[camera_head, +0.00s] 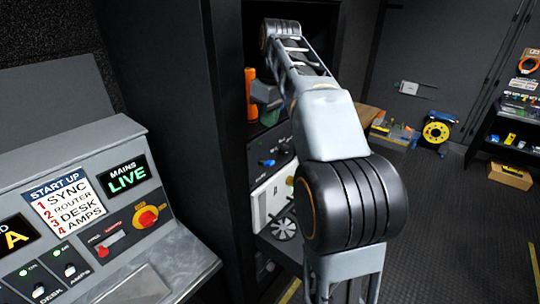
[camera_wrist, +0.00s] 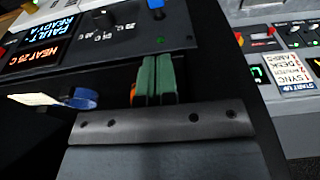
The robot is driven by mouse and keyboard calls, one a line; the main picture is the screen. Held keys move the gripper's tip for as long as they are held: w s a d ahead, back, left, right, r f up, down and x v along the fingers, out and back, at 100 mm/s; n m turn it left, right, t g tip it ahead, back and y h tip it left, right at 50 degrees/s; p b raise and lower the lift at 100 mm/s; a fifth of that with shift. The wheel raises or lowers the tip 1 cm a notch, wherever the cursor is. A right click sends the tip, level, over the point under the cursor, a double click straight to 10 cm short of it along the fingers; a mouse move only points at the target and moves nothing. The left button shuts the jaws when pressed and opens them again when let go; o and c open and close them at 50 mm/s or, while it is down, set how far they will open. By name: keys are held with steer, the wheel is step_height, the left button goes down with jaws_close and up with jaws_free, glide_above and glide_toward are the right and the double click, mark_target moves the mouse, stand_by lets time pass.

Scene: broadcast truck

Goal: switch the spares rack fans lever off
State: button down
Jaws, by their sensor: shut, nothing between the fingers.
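A dark control panel (camera_wrist: 130,35) on the rack fills the top of the wrist view, seen upside down. A blue lever handle (camera_wrist: 156,5) stands out from it at the top edge. Its label is too small to read, so I cannot tell whether it is the fans lever. In the head view my arm reaches into the rack opening above the panel.
An orange object (camera_head: 250,93) stands in the rack opening. The start-up desk (camera_head: 150,270) is at the left. Beneath the panel is a white-fronted unit (camera_head: 272,198). The floor (camera_head: 460,220) at the right is clear.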

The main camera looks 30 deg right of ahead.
glide_above(268, 162)
step_height(268, 162, down, 9)
steer(key=shift+r, duration=0.1)
steer(key=shift+s+d+f, duration=0.1)
steer(key=shift+s+f, duration=0.05)
steer(key=shift+f, duration=0.4)
steer(key=shift+s+d+f, duration=0.1)
steer(key=shift+s+f, duration=0.05)
steer(key=shift+f, duration=0.35)
steer(key=shift+a+f, duration=0.1)
